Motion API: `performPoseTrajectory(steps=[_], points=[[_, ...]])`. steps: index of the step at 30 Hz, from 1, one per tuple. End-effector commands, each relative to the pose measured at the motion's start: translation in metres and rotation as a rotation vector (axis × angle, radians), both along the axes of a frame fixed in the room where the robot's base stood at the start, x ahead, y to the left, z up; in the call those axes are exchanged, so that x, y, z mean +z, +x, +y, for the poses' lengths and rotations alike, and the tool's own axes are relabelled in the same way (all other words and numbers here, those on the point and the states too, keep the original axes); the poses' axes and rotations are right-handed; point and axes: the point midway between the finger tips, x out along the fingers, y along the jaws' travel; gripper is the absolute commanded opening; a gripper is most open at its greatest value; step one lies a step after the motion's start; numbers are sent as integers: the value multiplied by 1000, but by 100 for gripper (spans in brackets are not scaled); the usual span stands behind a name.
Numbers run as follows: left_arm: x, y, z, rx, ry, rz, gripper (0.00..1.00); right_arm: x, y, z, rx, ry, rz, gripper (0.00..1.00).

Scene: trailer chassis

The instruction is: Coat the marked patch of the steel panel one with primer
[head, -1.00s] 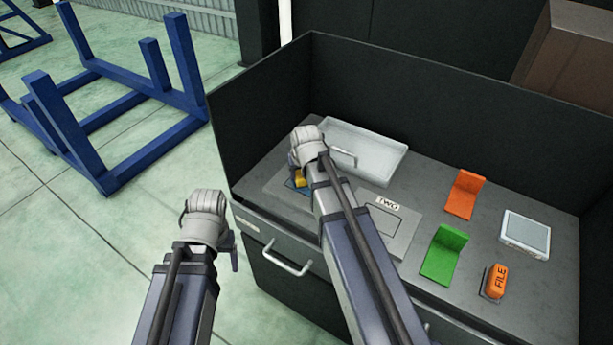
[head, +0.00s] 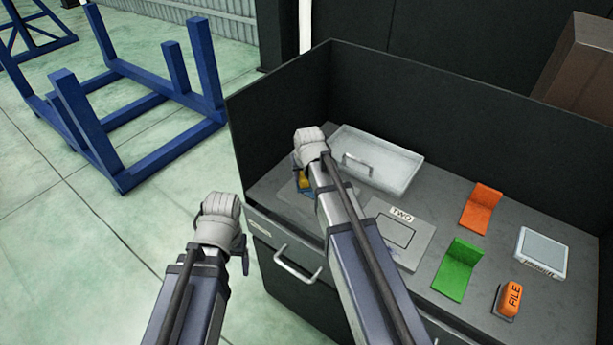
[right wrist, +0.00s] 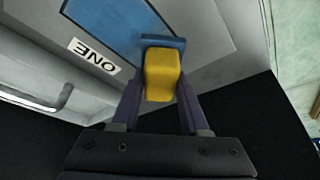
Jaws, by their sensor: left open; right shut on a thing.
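Steel panel one (head: 272,196) lies flat at the left of the bench, mostly behind my right arm in the head view. In the right wrist view, panel one (right wrist: 208,18) bears a "ONE" label and a blue patch (right wrist: 105,22). My right gripper (right wrist: 160,88) is shut on a tool with a yellow handle (right wrist: 160,76) and a blue head (right wrist: 163,42). The blue head is at the patch's edge; I cannot tell whether it touches the panel. My right gripper also shows in the head view (head: 303,178). My left gripper (head: 243,258) is open and empty, left of the bench front.
A panel labelled "TWO" (head: 418,230) lies beside my right arm. A pale tray (head: 400,172) stands behind. Orange (head: 481,208) and green (head: 456,268) bent pieces, an orange "FILE" block (head: 512,297) and a white-topped box (head: 543,250) are at right. Dark walls (head: 285,118) edge the bench.

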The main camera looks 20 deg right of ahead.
Motion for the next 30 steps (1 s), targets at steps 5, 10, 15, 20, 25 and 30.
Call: performPoseTrajectory(steps=[5, 10, 15, 20, 25, 30], points=[[2, 0, 0, 0, 0, 0, 74, 2, 3, -4, 0, 0, 0, 0], [1, 0, 0, 0, 0, 0, 74, 1, -1, -6, 0, 0, 0, 0], [0, 0, 0, 0, 0, 0, 74, 0, -11, -13, -1, 0, 0, 0], [0, 0, 0, 0, 0, 0, 74, 0, -22, -22, -2, 1, 1, 0], [-1, 0, 0, 0, 0, 0, 74, -1, -28, -27, -1, 0, 1, 0], [-1, 0, 0, 0, 0, 0, 74, -1, -29, -28, -1, 0, 3, 0]])
